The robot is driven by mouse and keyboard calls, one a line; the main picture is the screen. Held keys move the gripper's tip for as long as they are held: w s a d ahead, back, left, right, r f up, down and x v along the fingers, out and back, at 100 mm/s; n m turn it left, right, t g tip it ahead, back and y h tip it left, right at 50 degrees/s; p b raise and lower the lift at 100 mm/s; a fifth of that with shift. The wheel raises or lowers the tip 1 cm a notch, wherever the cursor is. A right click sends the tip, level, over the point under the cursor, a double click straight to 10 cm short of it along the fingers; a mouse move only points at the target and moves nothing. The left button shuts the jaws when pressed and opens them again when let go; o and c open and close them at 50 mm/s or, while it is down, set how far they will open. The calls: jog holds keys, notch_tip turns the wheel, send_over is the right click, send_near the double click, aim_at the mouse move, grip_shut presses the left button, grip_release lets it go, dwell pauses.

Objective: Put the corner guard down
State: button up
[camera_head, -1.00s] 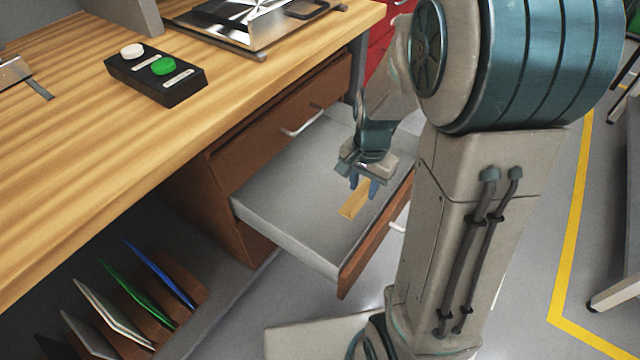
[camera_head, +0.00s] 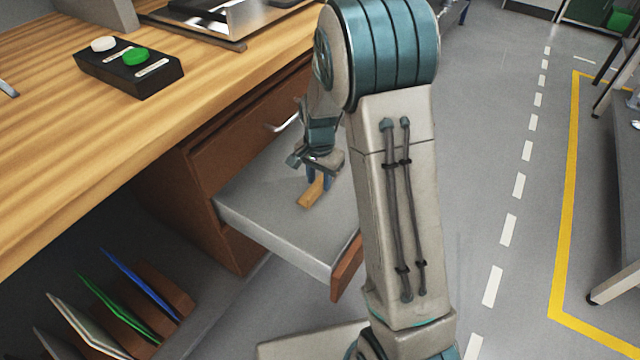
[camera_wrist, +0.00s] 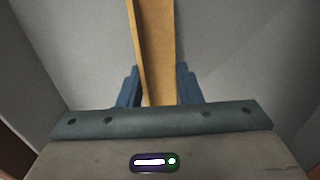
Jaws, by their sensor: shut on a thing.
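The corner guard (camera_head: 311,192) is a short tan, angled strip. My gripper (camera_head: 318,178) is shut on one end of it, inside the open drawer (camera_head: 262,222). In the wrist view the corner guard (camera_wrist: 156,50) runs away from between the two blue fingers of my gripper (camera_wrist: 158,88), its upright flange on the left. The grey drawer floor (camera_wrist: 230,50) lies below it. I cannot tell whether the guard touches the floor. The rest of the drawer floor in view looks empty.
The wooden worktop (camera_head: 60,170) overhangs the drawer on the left, with a black button box (camera_head: 130,72) on it. A rack of several coloured panels (camera_head: 120,305) stands below. Open floor (camera_head: 470,130) lies to the right.

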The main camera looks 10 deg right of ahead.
jog(key=shift+f, duration=0.6)
jog(key=shift+f, duration=0.15)
jog(key=o, duration=1)
jog(key=shift+c, duration=0.2)
